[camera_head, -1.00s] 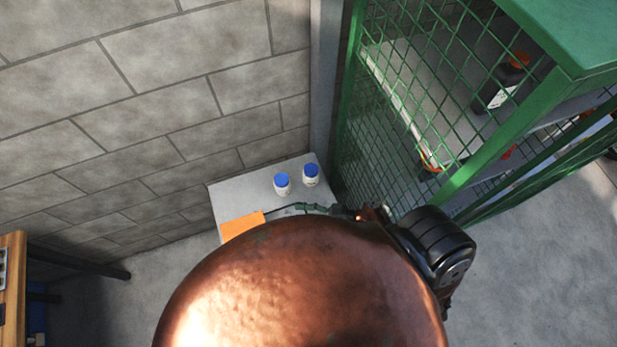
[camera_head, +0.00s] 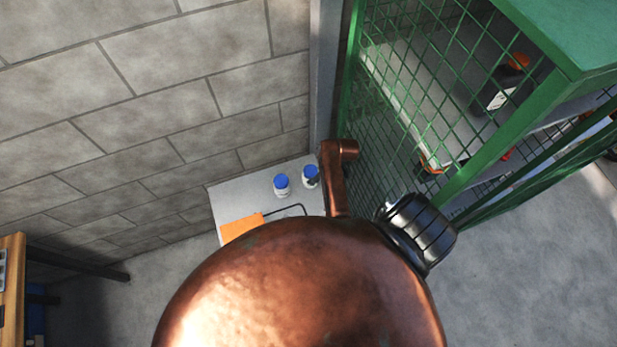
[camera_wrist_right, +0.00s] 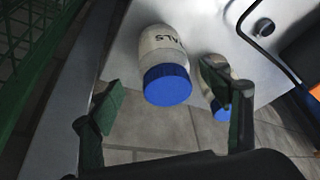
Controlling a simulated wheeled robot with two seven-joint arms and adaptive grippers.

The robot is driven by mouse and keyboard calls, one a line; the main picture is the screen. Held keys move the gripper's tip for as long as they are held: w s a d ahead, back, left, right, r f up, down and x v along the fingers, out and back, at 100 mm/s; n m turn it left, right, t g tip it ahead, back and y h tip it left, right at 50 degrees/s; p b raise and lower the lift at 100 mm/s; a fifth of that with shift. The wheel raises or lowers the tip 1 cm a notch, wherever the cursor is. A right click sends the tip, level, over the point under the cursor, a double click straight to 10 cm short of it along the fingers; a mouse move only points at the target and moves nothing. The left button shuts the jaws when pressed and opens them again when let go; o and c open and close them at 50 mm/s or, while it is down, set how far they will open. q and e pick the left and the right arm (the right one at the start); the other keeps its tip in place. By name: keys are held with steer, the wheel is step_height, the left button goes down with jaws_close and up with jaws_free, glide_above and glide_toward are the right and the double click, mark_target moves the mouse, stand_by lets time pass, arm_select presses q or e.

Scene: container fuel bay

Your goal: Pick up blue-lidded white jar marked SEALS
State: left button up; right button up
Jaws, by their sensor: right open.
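The white jar with a blue lid marked SEALS is the right-hand one of two jars on a pale surface in the head view (camera_head: 310,172). In the right wrist view the SEALS jar (camera_wrist_right: 163,62) shows its lettering, partly as "ALS". My right gripper (camera_wrist_right: 174,100) is open and empty, with the jar in view between its two dark green fingers, not gripped. Whether a finger touches the jar I cannot tell. In the head view the right gripper is mostly hidden by my copper arm. My left gripper is not in view.
A second blue-lidded jar (camera_head: 281,186) stands close beside, partly behind a finger in the wrist view (camera_wrist_right: 214,72). An orange item (camera_head: 241,227) and a dark cable lie nearby. A green mesh cage (camera_head: 440,110) stands close on the right; a block wall (camera_head: 150,110) is behind.

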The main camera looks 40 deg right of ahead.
steer(key=shift+s+p+x, duration=0.15)
steer(key=shift+p+x, duration=0.05)
steer(key=shift+x, duration=1.7)
steer(key=shift+s+p+x, duration=0.15)
steer(key=shift+x, duration=1.7)
steer(key=shift+a+f, duration=0.1)
steer(key=shift+c, duration=0.7)
steer(key=c, duration=1.3)
